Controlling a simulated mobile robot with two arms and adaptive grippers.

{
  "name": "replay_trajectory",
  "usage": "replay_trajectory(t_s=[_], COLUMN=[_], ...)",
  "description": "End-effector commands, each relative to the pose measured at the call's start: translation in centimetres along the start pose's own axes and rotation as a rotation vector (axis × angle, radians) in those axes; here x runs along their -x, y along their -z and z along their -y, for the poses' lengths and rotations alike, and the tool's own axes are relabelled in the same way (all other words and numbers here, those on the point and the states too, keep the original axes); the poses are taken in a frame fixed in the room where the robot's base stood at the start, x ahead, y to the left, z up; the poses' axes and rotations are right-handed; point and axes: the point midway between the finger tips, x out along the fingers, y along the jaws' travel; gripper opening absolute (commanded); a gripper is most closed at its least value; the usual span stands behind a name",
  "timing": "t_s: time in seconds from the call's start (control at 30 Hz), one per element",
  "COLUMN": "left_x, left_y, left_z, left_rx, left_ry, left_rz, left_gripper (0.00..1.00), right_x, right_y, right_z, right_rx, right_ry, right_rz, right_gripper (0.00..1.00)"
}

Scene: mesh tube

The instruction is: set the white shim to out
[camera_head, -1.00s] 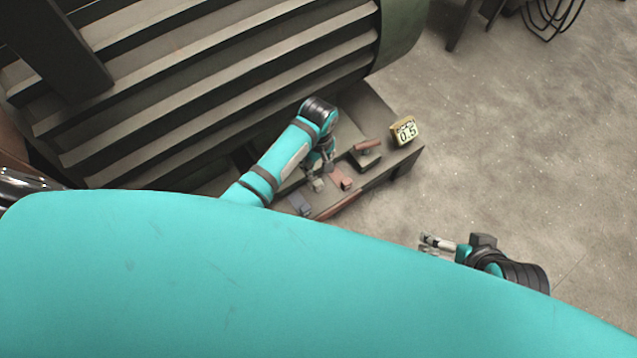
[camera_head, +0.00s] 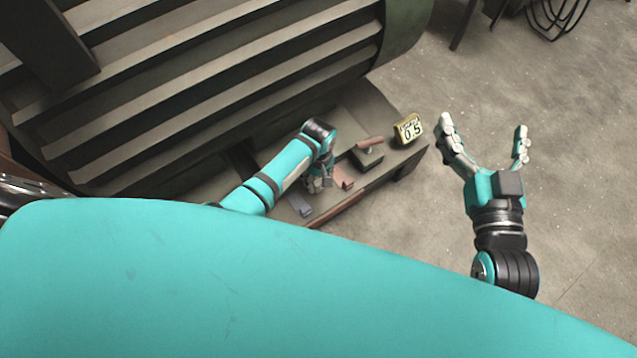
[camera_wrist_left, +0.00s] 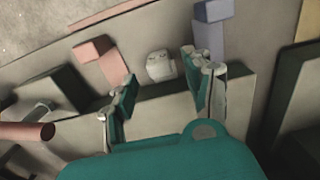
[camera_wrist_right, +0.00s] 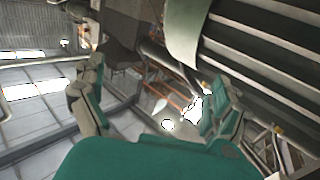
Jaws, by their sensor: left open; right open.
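The white shim (camera_wrist_left: 160,66) shows in the left wrist view as a small pale block on the bench, between a red shim (camera_wrist_left: 100,58) and a blue-grey shim (camera_wrist_left: 210,35). My left gripper (camera_head: 318,184) is open over the bench; in the left wrist view its fingertips (camera_wrist_left: 163,75) stand either side of the white shim's line, apart from it. In the head view the fingers largely hide the white shim. My right gripper (camera_head: 485,140) is open and empty over the floor, right of the bench; its open fingers also show in the right wrist view (camera_wrist_right: 160,95).
A large ribbed dark machine (camera_head: 220,75) rises behind the bench. The floor (camera_head: 580,170) on the right is clear.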

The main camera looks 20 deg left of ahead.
Motion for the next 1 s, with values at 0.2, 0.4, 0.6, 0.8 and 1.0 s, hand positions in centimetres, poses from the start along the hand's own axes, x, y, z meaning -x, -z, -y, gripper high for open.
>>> replay_trajectory(t_s=[0.2, 0.4, 0.6, 0.8, 1.0], left_x=[-2.2, -3.2, -3.6, -3.6, -3.6], left_y=[0.0, 0.1, 0.1, 0.1, 0.0], left_z=[0.0, 0.0, 0.0, 0.0, 0.0], left_rx=[0.0, 0.0, 0.0, 0.0, 0.0], left_ry=[0.0, -0.001, -0.001, -0.001, -0.001], left_rz=[-0.001, -0.002, -0.002, -0.001, -0.001], left_gripper=[0.52, 0.52, 0.52, 0.52, 0.32], right_x=[0.1, 1.0, 1.5, 1.5, 1.5], right_y=[4.2, 7.0, 8.1, 8.2, 8.2], right_z=[0.6, 1.0, 1.1, 1.1, 1.1], right_rx=[-0.006, -0.012, -0.015, -0.015, -0.015], right_ry=[0.014, 0.023, 0.026, 0.026, 0.026], right_rz=[-0.257, -0.421, -0.485, -0.489, -0.488], right_gripper=[1.0, 1.0, 1.0, 1.0, 1.0])
